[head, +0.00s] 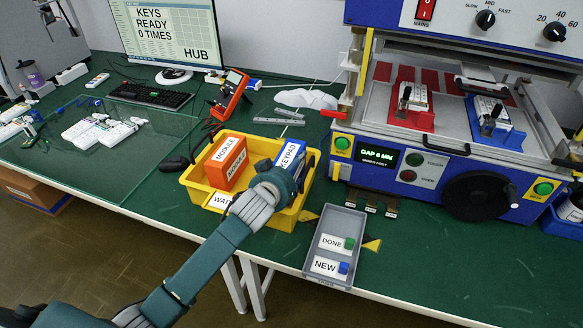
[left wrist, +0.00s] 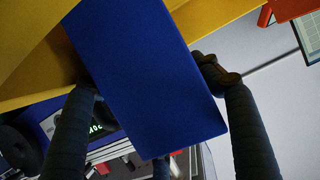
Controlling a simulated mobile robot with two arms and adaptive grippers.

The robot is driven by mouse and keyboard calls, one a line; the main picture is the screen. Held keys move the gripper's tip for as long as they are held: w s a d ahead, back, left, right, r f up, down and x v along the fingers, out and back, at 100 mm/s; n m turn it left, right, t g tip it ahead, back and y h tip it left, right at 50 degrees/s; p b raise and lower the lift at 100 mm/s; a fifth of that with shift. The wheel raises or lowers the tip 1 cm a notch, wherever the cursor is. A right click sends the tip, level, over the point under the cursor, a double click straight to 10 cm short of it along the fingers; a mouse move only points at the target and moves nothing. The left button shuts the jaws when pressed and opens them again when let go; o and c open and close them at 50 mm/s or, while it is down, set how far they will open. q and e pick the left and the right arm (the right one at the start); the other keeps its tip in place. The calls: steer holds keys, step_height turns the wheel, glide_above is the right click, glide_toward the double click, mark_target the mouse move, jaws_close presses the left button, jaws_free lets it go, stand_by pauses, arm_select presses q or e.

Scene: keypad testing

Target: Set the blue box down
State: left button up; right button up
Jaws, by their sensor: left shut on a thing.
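The blue box (head: 292,158), labelled KEYPAD, is upright at the right end of the yellow bin (head: 284,217). My left gripper (head: 281,180) is shut on it, reaching in over the bin's front side. In the left wrist view the blue box (left wrist: 145,75) fills the space between the two fingers, with yellow bin walls (left wrist: 30,65) around the top. Whether the box touches the bin floor is hidden by the gripper and the bin wall. My right gripper is not in view.
An orange MODULE box (head: 228,160) stands in the bin's left part. A grey tray (head: 337,222) with DONE and NEW labels lies to the right, before the blue machine (head: 450,175). A glass-like mat with white keypads (head: 105,130) lies left. Green table shows between them.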

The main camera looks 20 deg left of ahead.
arm_select(q)
steer(key=shift+f+b, duration=0.3)
steer(key=shift+f, duration=0.25)
steer(key=o, duration=1)
steer(key=shift+o, duration=0.2)
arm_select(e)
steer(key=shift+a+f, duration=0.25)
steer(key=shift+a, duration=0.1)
arm_select(q)
steer(key=shift+r, duration=0.35)
steer(key=shift+r+p, duration=0.45)
steer(key=shift+r, duration=0.1)
steer(key=v, duration=1.2)
steer(key=shift+f+b, duration=0.25)
steer(key=shift+b, duration=0.2)
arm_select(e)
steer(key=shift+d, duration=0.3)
